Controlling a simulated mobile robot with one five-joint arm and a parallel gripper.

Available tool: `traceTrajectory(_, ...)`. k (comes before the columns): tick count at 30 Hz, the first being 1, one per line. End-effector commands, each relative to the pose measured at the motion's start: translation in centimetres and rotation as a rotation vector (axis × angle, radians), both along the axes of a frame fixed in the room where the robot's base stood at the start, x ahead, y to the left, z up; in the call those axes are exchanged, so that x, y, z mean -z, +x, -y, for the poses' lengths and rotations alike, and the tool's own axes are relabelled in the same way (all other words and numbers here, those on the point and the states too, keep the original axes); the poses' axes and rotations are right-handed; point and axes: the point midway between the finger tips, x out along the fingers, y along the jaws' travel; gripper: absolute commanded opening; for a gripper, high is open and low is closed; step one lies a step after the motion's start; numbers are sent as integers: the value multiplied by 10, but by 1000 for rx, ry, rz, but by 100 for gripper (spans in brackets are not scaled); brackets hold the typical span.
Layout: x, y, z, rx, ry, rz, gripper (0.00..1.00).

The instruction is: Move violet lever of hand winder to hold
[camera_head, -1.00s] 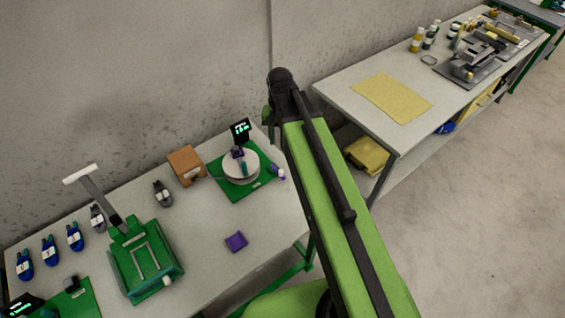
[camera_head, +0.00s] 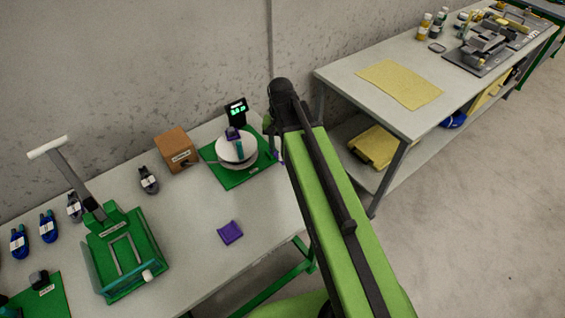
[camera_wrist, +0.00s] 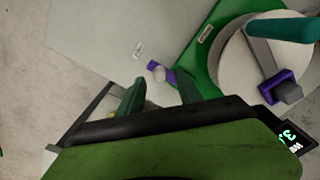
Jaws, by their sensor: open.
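The hand winder is a green base plate (camera_head: 226,178) with a white drum (camera_head: 236,151), a teal crank grip and a small lit display (camera_head: 236,109). It stands at the back right of the near table in the head view. The lever shows between and just beyond the fingertips; I see no contact. In the head view my arm hides the gripper and most of the lever.
A brown box (camera_head: 176,150) stands left of the winder, and a green press-like device (camera_head: 127,255) with a long handle is further left. A loose violet piece (camera_head: 230,232) lies on the table (camera_head: 190,215). A second table (camera_head: 345,75) stands to the right.

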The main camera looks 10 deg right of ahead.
Motion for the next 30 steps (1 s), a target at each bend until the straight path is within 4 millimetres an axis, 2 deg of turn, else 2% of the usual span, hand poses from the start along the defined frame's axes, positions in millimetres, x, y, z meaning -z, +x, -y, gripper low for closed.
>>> traceTrajectory(1,18,0,0,0,0,0,42)
traceTrajectory(3,23,0,0,0,0,0,42)
traceTrajectory(13,23,0,1,1,0,0,40)
traceTrajectory(22,23,0,1,1,0,0,1)
traceTrajectory(30,23,0,1,1,1,1,0)
